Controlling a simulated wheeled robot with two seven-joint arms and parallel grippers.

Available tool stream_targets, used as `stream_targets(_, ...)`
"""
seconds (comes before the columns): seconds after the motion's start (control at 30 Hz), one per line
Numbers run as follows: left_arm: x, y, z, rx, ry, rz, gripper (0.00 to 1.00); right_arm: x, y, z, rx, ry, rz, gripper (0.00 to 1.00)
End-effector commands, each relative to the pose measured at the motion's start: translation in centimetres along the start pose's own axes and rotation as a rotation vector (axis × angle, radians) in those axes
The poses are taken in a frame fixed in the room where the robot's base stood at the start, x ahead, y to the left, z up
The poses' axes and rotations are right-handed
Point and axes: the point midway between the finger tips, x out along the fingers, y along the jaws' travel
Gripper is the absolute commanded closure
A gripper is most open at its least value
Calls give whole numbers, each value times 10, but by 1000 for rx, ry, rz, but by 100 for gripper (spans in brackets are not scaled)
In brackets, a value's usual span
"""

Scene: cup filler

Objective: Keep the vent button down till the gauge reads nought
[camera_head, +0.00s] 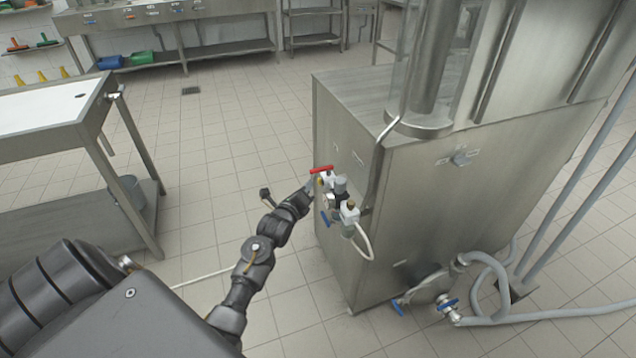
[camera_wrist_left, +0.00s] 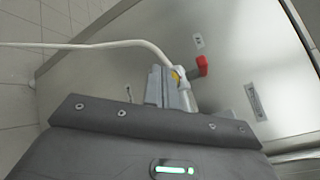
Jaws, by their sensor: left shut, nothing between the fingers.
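My left gripper (camera_head: 311,186) reaches to the small valve group on the side of the steel machine (camera_head: 440,215). In the left wrist view its fingers (camera_wrist_left: 167,76) are shut, with nothing between them. Their tips are at a small yellow part (camera_wrist_left: 176,76) on a whitish fitting. I cannot tell whether this is the vent button, or whether it is pressed. A red handle (camera_head: 321,169) is just above the fingers; it also shows in the left wrist view (camera_wrist_left: 202,66). No gauge reading can be made out. My right gripper is out of view.
Grey hoses (camera_head: 500,280) lie at the machine's lower right. A steel table (camera_head: 60,130) stands at left. The tiled floor between is mostly clear.

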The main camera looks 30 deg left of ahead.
Motion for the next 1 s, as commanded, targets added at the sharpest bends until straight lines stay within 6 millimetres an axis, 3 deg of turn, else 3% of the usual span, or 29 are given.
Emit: stream_targets(1.0,5,-4,-4,0,0,-1,100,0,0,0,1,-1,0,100)
